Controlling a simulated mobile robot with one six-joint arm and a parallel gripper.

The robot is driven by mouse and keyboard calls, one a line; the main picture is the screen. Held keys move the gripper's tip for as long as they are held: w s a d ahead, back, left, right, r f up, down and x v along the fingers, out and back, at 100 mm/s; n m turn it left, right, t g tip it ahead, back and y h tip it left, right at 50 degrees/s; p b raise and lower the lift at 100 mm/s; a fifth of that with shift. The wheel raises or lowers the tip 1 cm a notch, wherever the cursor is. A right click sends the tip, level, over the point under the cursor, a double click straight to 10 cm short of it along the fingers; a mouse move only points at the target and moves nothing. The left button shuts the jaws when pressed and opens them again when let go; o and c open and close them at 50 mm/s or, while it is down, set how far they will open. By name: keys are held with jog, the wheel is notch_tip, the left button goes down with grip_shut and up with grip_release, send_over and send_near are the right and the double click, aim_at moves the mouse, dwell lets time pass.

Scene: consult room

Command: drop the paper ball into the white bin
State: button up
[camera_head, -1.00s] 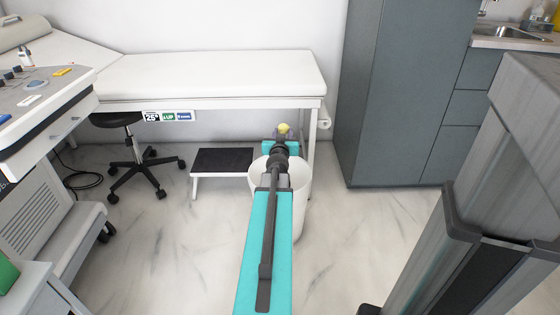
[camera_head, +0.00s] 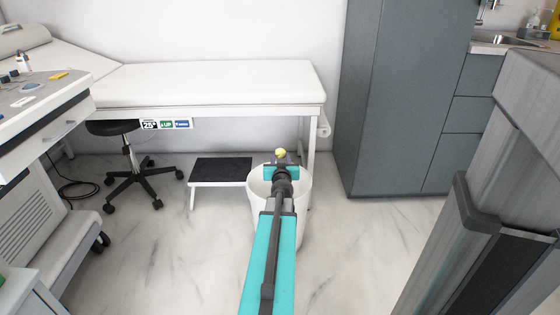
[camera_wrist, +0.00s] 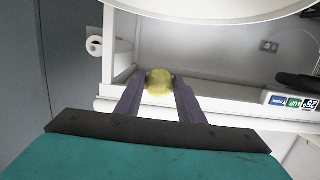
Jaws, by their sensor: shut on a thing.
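The paper ball (camera_head: 281,153) is small, yellow and crumpled. My gripper (camera_head: 282,160) is shut on it, and it sits at the tips of the two dark fingers. The wrist view also shows the ball (camera_wrist: 160,82) between the fingertips of my gripper (camera_wrist: 161,88). The white bin (camera_head: 257,215) stands on the floor, mostly behind my turquoise arm in the head view. The ball appears near the far rim of the bin, above it in the picture. I cannot tell whether it is over the opening. The bin is not clear in the wrist view.
A white examination couch (camera_head: 210,82) stands behind the bin. A black-topped step (camera_head: 221,170) is left of the bin, with a black wheeled stool (camera_head: 133,165) further left. A grey cabinet (camera_head: 385,100) stands at right. Marble floor is clear between the bin and cabinet.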

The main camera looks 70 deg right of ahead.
jog(key=shift+f+b, duration=2.9)
jog(key=shift+b, duration=0.15)
